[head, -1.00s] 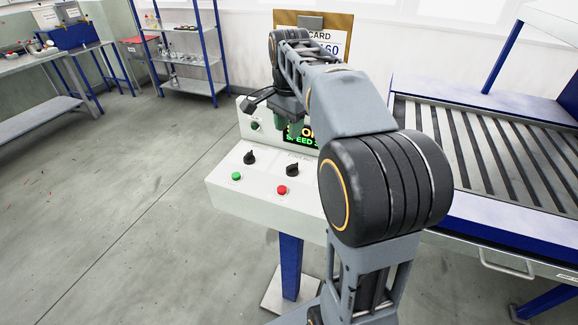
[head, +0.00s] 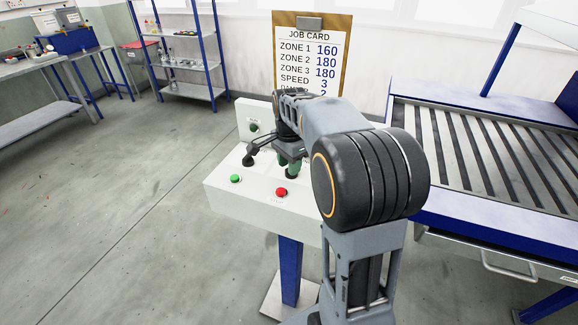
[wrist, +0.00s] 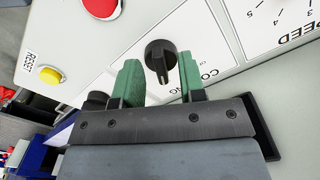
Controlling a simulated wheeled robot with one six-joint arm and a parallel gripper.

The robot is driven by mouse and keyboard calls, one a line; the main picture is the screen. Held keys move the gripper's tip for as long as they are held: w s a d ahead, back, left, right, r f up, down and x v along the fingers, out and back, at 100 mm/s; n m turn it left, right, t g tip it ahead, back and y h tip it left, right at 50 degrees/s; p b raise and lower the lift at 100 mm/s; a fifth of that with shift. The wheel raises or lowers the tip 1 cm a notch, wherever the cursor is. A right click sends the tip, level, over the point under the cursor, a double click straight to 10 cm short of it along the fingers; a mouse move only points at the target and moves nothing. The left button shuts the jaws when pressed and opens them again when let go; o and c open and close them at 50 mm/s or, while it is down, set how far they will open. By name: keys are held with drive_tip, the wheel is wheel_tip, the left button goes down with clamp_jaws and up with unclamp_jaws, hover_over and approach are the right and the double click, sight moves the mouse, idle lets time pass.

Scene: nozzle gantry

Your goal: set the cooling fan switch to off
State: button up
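The cooling fan switch is a black rotary knob (wrist: 160,55) on the white panel in the wrist view, beside a partly covered label with the letters "CO" and "NG". My gripper (wrist: 161,68) is open, with one green finger on each side of the knob and a gap visible on both sides. In the head view my gripper (head: 286,162) is low over the console, beside the right black knob (head: 292,174).
Another black knob (head: 249,160), a green button (head: 235,178) and a red button (head: 281,192) are on the console (head: 225,190). A yellow reset button (wrist: 50,75) shows in the wrist view. The job card (head: 312,60) stands behind. A slatted conveyor (head: 480,160) is at right.

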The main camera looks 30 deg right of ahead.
drive_tip(key=shift+f, duration=0.45)
drive_tip(key=shift+c, duration=0.5)
clamp_jaws()
